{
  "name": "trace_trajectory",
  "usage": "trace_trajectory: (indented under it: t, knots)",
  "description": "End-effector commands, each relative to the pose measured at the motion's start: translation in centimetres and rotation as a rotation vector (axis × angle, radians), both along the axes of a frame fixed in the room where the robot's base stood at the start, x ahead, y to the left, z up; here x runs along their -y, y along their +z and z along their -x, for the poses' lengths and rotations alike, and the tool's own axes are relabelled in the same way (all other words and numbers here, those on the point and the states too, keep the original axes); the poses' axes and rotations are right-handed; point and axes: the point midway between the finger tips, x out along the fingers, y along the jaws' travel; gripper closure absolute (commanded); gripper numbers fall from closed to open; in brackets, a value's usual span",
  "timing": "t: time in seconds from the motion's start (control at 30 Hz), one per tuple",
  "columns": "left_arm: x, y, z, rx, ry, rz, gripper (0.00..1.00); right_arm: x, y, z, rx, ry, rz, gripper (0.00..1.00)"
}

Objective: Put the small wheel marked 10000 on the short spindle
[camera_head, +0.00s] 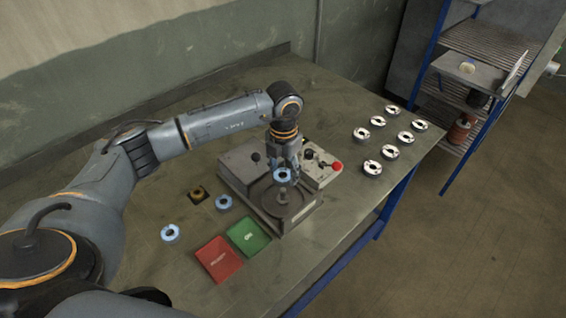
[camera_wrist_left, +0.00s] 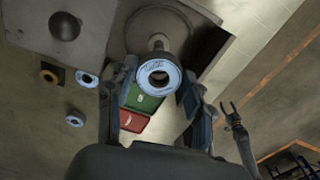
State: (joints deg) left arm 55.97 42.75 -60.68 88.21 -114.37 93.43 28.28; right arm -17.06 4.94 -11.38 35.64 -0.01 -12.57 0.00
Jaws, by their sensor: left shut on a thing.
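My left gripper (camera_head: 283,172) is shut on a small wheel (camera_head: 282,175) with a pale blue face and a dark centre hole. The wheel (camera_wrist_left: 158,77) also shows between the fingers in the left wrist view; its writing is too small to read. It is held above a short spindle (camera_head: 282,194) that stands on a round dark plate on the grey machine (camera_head: 244,175). The spindle (camera_wrist_left: 158,42) shows beyond the wheel in the left wrist view, and the two look apart. My right gripper (camera_wrist_left: 230,112) seems to show at the right of that view, its two prongs apart and empty.
Two blue-faced wheels (camera_head: 170,233) (camera_head: 223,202) and a dark square with a yellowish ring (camera_head: 198,194) lie left of the machine. Red (camera_head: 218,260) and green (camera_head: 248,236) trays lie in front. Several silver-topped wheels (camera_head: 372,168) stand at the right.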

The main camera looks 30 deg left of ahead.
Motion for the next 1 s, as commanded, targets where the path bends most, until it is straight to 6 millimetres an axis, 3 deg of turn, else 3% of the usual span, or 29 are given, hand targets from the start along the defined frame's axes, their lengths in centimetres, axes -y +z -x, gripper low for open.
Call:
trace_trajectory:
  t: [0.23, 0.6, 1.0]
  knots:
    - [-0.3, -0.9, -0.2, -0.002, 0.08, -0.002, 0.81, -1.4, -0.3, 0.4, -0.006, 0.001, -0.017, 0.47]
    - [-0.2, -3.5, -0.2, -0.001, 0.077, -0.001, 0.81, -0.8, -1.8, 0.4, -0.006, 0.0, -0.009, 0.47]
    - [-0.3, -3.6, -0.2, -0.001, 0.076, -0.002, 0.81, -0.2, -1.7, 0.4, -0.006, -0.003, -0.002, 0.47]
